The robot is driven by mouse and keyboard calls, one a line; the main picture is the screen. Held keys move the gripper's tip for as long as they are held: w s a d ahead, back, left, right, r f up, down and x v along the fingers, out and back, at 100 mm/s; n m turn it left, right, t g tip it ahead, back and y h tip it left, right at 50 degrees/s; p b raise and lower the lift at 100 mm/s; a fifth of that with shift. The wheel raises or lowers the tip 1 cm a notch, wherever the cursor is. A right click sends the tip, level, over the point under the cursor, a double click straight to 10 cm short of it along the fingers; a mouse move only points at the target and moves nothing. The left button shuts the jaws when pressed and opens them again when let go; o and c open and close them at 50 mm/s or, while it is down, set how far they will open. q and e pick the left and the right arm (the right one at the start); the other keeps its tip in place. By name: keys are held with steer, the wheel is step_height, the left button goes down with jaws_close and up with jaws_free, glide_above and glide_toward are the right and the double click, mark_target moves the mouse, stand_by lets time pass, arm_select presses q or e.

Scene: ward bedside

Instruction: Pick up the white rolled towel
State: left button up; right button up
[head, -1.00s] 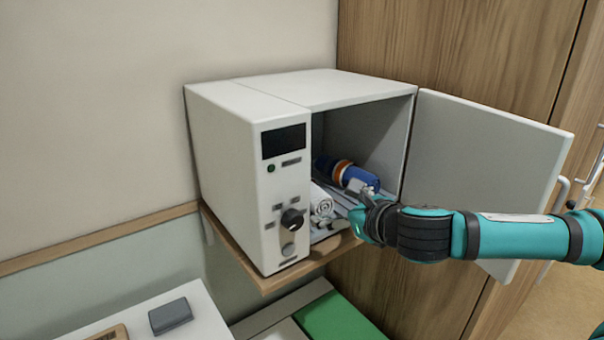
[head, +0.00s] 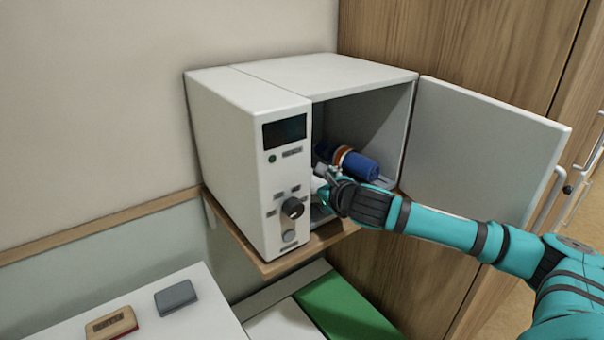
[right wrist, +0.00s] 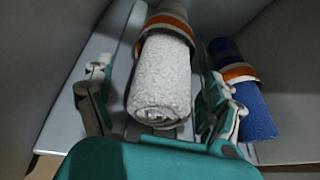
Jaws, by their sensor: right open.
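The white rolled towel (right wrist: 161,78) lies inside the open white cabinet (head: 250,165), with an orange and white band around its far part. In the head view only a small bit of it shows behind my right gripper (head: 326,180). In the right wrist view my right gripper (right wrist: 158,108) is open, one finger on each side of the towel's near end. I cannot tell whether the fingers touch it. My left gripper is not in view.
A blue rolled towel (head: 358,166) with an orange band lies close to the right of the white one; it also shows in the wrist view (right wrist: 252,105). The cabinet door (head: 485,150) stands open at right. The cabinet sits on a wooden shelf (head: 285,262).

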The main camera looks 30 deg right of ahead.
steer(key=shift+s+r, duration=0.1)
steer(key=shift+s, duration=0.05)
steer(key=shift+c, duration=1.3)
steer(key=c, duration=1)
steer(key=shift+c, duration=0.2)
